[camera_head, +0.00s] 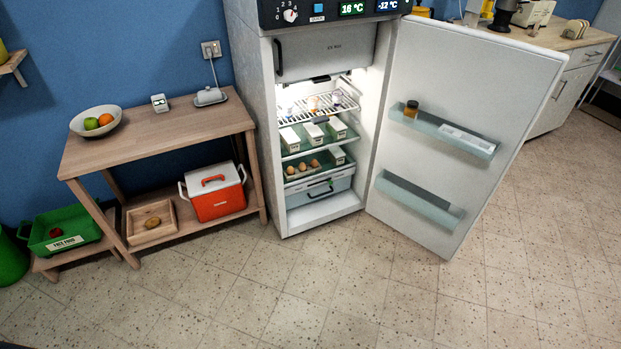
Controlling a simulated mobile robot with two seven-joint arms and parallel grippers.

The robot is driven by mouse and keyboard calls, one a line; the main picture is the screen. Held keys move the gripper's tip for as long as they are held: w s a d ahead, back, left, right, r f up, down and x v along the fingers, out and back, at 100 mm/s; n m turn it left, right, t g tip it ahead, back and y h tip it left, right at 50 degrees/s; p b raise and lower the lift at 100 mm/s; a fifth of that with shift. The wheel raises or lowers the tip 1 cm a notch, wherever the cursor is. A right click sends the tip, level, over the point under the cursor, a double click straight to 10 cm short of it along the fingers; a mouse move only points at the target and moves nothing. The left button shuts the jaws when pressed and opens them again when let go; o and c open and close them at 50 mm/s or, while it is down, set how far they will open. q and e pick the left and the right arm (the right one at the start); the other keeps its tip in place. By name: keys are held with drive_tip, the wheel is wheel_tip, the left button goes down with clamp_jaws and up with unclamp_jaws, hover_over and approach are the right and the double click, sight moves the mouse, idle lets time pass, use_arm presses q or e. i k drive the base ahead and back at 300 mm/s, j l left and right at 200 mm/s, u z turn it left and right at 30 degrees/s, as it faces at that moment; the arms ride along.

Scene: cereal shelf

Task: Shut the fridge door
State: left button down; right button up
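The fridge (255,95) stands against the blue wall near the middle of the head view. Its door (455,85) is hinged on the right and stands wide open, swung out toward the front right. The door's inside faces me, with two shelves; the upper one (445,131) holds a small dark jar and a white tray, and the lower one (420,200) looks empty. Inside the fridge are a wire rack, white boxes, eggs and a drawer (320,190). The small freezer flap (325,50) at the top is shut. Neither of my grippers is in view.
A wooden table (155,140) stands left of the fridge, with a fruit bowl on top and a red cooler (213,192) below. A green crate (62,230) sits at far left. A counter (550,40) stands behind the door. The tiled floor (300,310) in front is clear.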

sight(480, 95)
drive_tip(key=i+l+z, duration=0.25)
drive_tip(key=l, duration=0.2)
drive_tip(key=i+l+z, duration=0.25)
drive_tip(key=l, duration=0.15)
drive_tip(key=i+l+z, duration=0.3)
drive_tip(key=z, duration=0.2)
drive_tip(key=i+l+z, duration=0.35)
drive_tip(key=z, duration=0.15)
drive_tip(key=i+l+z, duration=0.25)
drive_tip(key=i, duration=0.35)
drive_tip(key=i+z, duration=0.2)
drive_tip(key=i, duration=0.4)
drive_tip(key=i+u, duration=0.55)
drive_tip(key=u, duration=0.25)
drive_tip(key=i+l+u, duration=0.2)
drive_tip(key=u, duration=0.2)
drive_tip(key=i+u, duration=0.2)
drive_tip(key=u, duration=0.3)
drive_tip(key=i+l+u, duration=0.15)
drive_tip(key=u, duration=0.35)
drive_tip(key=i+l+u, duration=0.2)
drive_tip(key=u, duration=0.3)
drive_tip(key=i+l+u, duration=0.1)
drive_tip(key=l+u, duration=0.15)
drive_tip(key=u, duration=0.25)
drive_tip(key=l+u, duration=0.25)
drive_tip(key=u, duration=0.25)
drive_tip(key=i+l, duration=0.05)
